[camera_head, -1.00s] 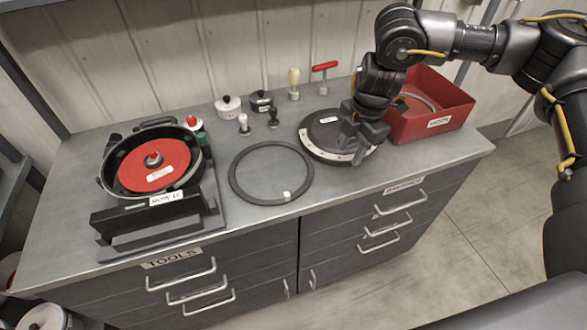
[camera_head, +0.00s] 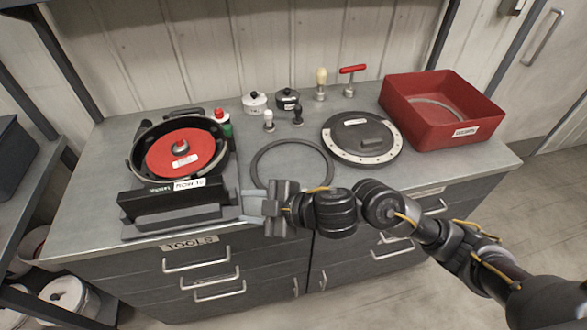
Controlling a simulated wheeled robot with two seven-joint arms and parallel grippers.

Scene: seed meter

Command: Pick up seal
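The seal, a dark grey ring (camera_head: 291,144), lies flat on the bench between the red-disc meter and the round black plate. Its front part, where a small white tag was, is hidden behind my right gripper. My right gripper (camera_head: 252,206) is at the ring's front left, pointing left, near the bench's front edge. Its two pale fingers look apart, with nothing seen between them. I cannot tell whether it touches the ring. My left gripper is not in view.
The meter with a red disc (camera_head: 183,153) stands at left, with a black block in front. A round black plate (camera_head: 362,137) and a red bin (camera_head: 428,126) holding a grey ring are at right. Small knobs, pots (camera_head: 254,103) and a red T-handle (camera_head: 352,70) stand behind.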

